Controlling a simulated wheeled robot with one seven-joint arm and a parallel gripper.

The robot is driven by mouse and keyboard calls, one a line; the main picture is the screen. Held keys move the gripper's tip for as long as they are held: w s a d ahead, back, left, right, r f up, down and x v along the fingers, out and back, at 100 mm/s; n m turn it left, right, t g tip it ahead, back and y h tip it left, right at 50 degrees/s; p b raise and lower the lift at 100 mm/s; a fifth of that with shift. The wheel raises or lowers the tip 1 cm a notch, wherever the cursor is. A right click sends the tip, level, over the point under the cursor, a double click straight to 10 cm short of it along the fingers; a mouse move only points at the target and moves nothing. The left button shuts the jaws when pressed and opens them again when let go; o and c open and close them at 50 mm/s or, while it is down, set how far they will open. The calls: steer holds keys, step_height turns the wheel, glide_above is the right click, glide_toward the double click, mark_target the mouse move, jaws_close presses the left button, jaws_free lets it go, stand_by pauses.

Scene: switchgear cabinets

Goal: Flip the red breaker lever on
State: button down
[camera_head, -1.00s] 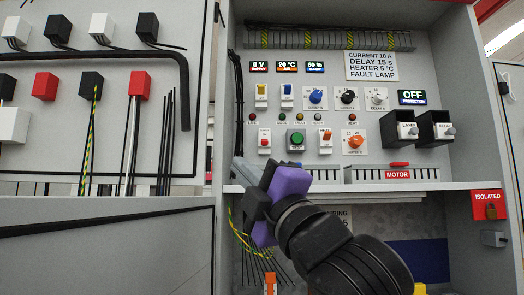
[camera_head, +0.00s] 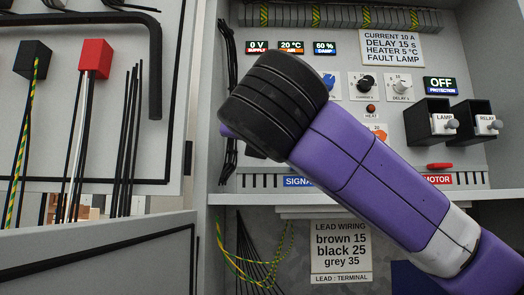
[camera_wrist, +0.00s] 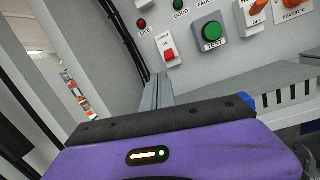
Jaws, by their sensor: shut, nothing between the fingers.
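The breaker with the red lever (camera_wrist: 169,55) shows in the wrist view on the grey panel, left of the green TEST button. It has a white body, and the red part sits at its lower half. My gripper (camera_wrist: 158,78) points at the panel just below this breaker in the picture. Its grey fingers are together with nothing between them. A small gap seems to lie between fingertips and lever, but I cannot tell its depth. In the head view my arm hides the breaker and my fingers.
The green TEST button (camera_wrist: 212,31) and an orange switch (camera_wrist: 254,12) are to the right. A slotted grey ledge (camera_wrist: 275,90) juts out below the panel.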

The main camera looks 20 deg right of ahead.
steer(key=shift+s+d+f+n+g+h, duration=0.1)
steer(key=shift+d+f+n+g+h, duration=0.5)
steer(key=shift+d, duration=0.35)
steer(key=p+x, duration=0.4)
steer(key=x, duration=0.6)
